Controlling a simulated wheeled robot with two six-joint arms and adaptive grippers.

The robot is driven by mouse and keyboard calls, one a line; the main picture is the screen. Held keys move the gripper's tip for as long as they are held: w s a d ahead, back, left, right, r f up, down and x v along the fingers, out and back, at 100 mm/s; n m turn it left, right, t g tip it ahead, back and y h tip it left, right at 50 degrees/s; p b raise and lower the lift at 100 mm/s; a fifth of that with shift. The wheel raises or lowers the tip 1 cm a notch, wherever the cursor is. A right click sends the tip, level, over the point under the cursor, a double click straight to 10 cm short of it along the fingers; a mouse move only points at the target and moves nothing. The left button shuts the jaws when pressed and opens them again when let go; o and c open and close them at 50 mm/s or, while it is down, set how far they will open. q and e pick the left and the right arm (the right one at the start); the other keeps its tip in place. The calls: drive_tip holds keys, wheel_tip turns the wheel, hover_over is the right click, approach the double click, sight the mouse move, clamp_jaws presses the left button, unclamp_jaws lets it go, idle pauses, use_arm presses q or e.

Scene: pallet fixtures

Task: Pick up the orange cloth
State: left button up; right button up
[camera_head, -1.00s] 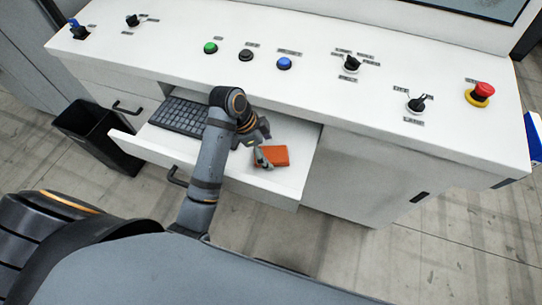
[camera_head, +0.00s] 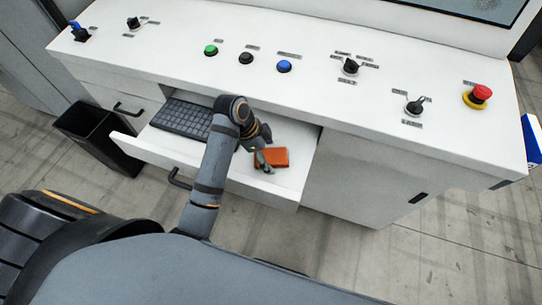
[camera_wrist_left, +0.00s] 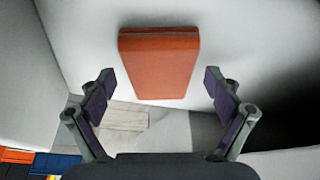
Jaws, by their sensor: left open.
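The orange cloth (camera_head: 272,157) is a folded rectangular block lying on the white open drawer (camera_head: 240,178), toward its right side. It also shows in the left wrist view (camera_wrist_left: 158,66), flat on the white surface, ahead of the fingertips and roughly centred between them. My left gripper (camera_head: 263,166) is at the left edge of the cloth in the head view. In the left wrist view my left gripper (camera_wrist_left: 160,88) has its two dark fingers spread wide, with nothing between the pads. My right gripper is in neither view.
A dark keyboard (camera_head: 184,118) lies in the drawer left of the cloth. The white console (camera_head: 310,85) with buttons and knobs overhangs behind. A black bin (camera_head: 95,138) stands at the left. The drawer's right wall is close to the cloth.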

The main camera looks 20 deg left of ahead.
sight(276, 155)
use_arm(q)
drive_tip(key=c, duration=1.2)
drive_tip(key=shift+b, duration=0.3)
drive_tip(key=shift+r+b, duration=0.3)
wheel_tip(276, 155, up, 3)
drive_tip(key=shift+r, duration=0.15)
drive_tip(key=s+r+p, duration=0.3)
drive_tip(key=s, duration=0.1)
drive_tip(key=s+r+p, duration=0.3)
drive_tip(key=s, duration=0.1)
drive_tip(key=s+r+p, duration=0.3)
drive_tip(key=s+p, duration=0.1)
drive_tip(key=s, duration=0.1)
drive_tip(key=shift+s+r, duration=0.1)
drive_tip(key=shift+r, duration=0.05)
drive_tip(key=shift+s+r, duration=0.15)
drive_tip(key=shift+s, duration=0.3)
